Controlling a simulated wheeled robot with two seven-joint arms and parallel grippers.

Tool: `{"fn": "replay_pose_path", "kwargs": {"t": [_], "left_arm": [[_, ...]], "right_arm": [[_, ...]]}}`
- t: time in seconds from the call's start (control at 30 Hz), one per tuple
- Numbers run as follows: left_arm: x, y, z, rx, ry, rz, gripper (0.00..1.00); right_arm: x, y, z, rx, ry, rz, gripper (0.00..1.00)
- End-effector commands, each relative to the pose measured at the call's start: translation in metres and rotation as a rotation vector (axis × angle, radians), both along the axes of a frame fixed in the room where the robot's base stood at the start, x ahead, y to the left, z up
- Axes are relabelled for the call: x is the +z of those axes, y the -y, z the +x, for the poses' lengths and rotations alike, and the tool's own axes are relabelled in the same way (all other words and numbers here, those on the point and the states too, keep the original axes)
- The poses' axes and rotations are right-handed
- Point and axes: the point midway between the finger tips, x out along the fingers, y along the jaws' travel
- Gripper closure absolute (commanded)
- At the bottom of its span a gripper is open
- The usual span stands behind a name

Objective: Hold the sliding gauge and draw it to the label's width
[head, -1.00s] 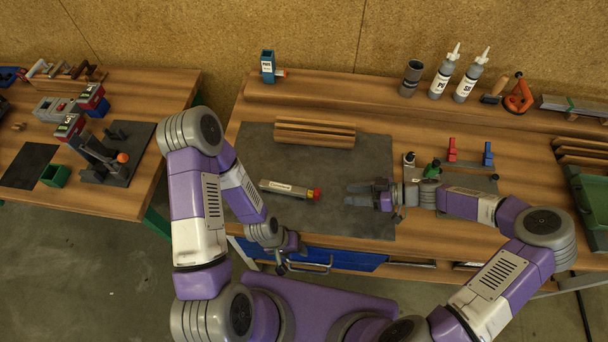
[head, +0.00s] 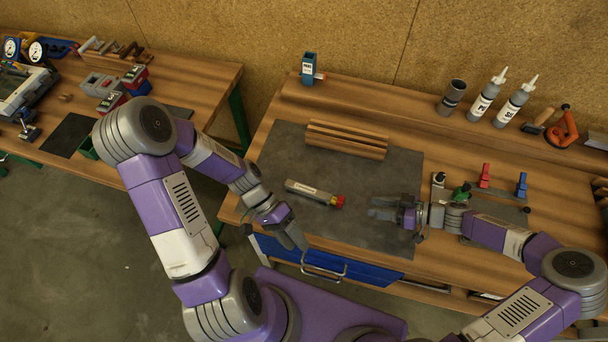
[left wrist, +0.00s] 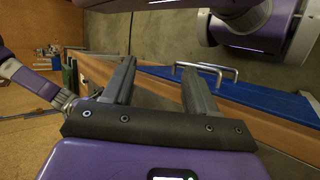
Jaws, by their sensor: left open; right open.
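The sliding gauge (head: 309,191) looks like a grey bar with a white label strip and a red end piece (head: 338,201). It lies on the dark mat at the middle of the bench. My left gripper (head: 297,240) is open and empty at the bench's front edge, just in front of the gauge and apart from it. Its two fingers (left wrist: 158,92) show in the left wrist view with nothing between them. My right gripper (head: 372,208) is open over the mat, to the right of the red end, and not touching it.
A ribbed wooden block (head: 346,140) sits behind the gauge on the mat (head: 400,173). A blue drawer with a metal handle (head: 325,266) is below the front edge. Small red (head: 484,176) and blue (head: 521,185) clamps stand at right. Bottles (head: 487,97) line the back shelf.

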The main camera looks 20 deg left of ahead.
Motion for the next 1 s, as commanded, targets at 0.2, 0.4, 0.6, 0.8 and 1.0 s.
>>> {"fn": "replay_pose_path", "kwargs": {"t": [0.2,0.4,0.6,0.8,1.0], "left_arm": [[-0.016,-0.024,0.038,-0.424,0.310,0.127,0.43],[-0.019,-0.041,0.103,-0.858,0.618,0.273,0.43],[-0.006,-0.044,0.161,-1.175,0.826,0.382,0.43],[0.000,-0.042,0.186,-1.308,0.906,0.429,0.43],[-0.022,-0.042,0.187,-1.317,0.910,0.430,0.43]], "right_arm": [[0.000,0.000,0.000,0.000,0.000,0.000,0.57],[0.000,0.000,0.000,0.000,0.000,0.000,0.57],[0.000,0.000,0.000,0.000,0.000,0.000,0.57],[0.000,0.000,0.000,0.000,0.000,0.000,0.57],[0.000,0.000,0.000,0.000,0.000,0.000,0.57]]}}
